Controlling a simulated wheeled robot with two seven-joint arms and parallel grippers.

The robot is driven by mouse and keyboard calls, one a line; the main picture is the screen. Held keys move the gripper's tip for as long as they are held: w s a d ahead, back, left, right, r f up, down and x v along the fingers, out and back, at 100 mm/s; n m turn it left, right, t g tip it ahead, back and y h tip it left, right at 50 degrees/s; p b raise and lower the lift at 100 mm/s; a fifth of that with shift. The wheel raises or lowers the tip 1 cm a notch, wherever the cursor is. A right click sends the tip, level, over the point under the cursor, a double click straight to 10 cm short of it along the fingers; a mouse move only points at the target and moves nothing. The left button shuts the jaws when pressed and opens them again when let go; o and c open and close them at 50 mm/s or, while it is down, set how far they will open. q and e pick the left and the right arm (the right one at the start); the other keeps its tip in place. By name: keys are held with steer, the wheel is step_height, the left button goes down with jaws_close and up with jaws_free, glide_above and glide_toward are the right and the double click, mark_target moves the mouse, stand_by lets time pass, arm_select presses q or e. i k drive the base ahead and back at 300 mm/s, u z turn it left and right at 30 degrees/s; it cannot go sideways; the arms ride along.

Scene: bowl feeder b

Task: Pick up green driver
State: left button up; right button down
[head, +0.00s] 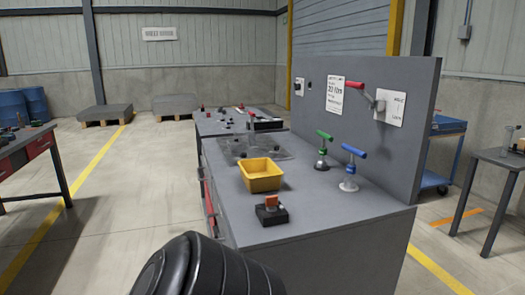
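The green driver (324,136) has a green T-shaped handle and stands upright in a small dark stand on the grey workbench (350,205), near the upright back panel. A similar blue-handled driver (353,151) stands just in front and to the right of it, in a light stand. A black, ribbed part of my own body fills the bottom of the head view. Neither of my grippers shows in this view.
A yellow bin (261,182) and a dark block with an orange top (271,210) sit left of the drivers. The grey panel (370,130) rises behind them, with a red-handled lever (355,86) on it. The bench's front right is clear.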

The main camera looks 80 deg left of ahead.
mark_target(322, 163)
steer(key=u, duration=0.2)
steer(key=i, duration=1.25)
steer(key=u, duration=1.55)
